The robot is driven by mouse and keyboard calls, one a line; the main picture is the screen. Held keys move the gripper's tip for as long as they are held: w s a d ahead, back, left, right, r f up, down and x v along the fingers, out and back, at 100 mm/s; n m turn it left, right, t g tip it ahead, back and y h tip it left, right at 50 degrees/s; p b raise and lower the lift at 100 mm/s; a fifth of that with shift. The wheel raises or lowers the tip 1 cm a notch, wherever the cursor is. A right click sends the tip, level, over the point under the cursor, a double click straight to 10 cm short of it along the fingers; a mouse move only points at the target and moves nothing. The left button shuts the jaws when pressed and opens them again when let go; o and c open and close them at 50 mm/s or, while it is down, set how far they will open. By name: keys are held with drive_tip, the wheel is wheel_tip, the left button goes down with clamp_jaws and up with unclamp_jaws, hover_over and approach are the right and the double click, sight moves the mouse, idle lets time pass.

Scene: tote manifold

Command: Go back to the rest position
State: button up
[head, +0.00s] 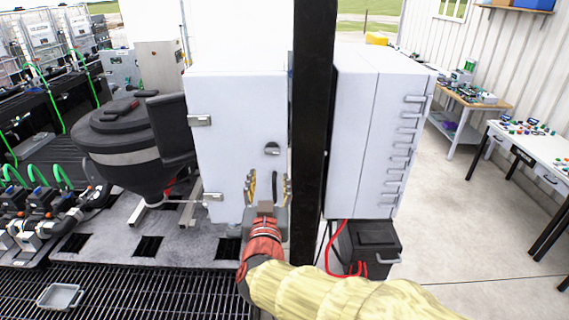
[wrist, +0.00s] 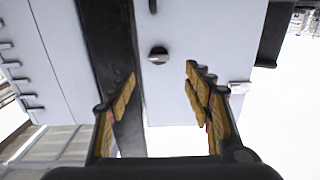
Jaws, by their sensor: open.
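My gripper (head: 268,190) is open and empty, in front of the lower part of a white cabinet door (head: 240,120). Its two yellow-padded fingers stand apart. The wrist view shows the same open gripper (wrist: 160,95) with nothing between the fingers. A dark round latch (head: 272,149) on the cabinet door is just above the fingertips; it also shows in the wrist view (wrist: 158,55). I cannot tell how far the fingertips are from the door. My arm reaches in from the lower right in a yellow sleeve.
A black post (head: 311,130) stands close to the right of my gripper. Beyond it is a second white cabinet (head: 370,130) with several handles. A black tank (head: 125,145) stands left. A grey tray (head: 60,297) lies on the grating. Worktables (head: 540,145) stand far right, with open floor before them.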

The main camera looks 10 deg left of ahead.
drive_tip(key=s+a+f+n+g+y, duration=0.1)
drive_tip(key=s+a+f+g+y, duration=0.1)
drive_tip(key=s+a+f+g, duration=0.3)
drive_tip(key=s+a+f+n+g+y, duration=0.1)
drive_tip(key=s+f+n+g, duration=0.15)
drive_tip(key=f, duration=0.45)
drive_tip(key=s+d+f+g+b, duration=0.3)
drive_tip(key=s+d+f, duration=0.1)
drive_tip(key=s+f, duration=0.15)
drive_tip(key=s+d+f+m+h+b, duration=0.2)
drive_tip(key=s+d+f+b, duration=0.2)
drive_tip(key=d, duration=0.9)
drive_tip(key=s+d+f+m+h+b, duration=0.2)
drive_tip(key=s+d+f+b, duration=0.3)
drive_tip(key=d+b, duration=0.4)
drive_tip(key=s+d+f+m+g+h+b, duration=0.1)
drive_tip(key=d+f+b, duration=0.5)
drive_tip(key=d, duration=1.1)
drive_tip(key=s+m+h+b, duration=0.1)
drive_tip(key=s+h, duration=0.1)
drive_tip(key=s, duration=0.1)
drive_tip(key=shift+s+b, duration=0.3)
drive_tip(key=shift+d, duration=0.1)
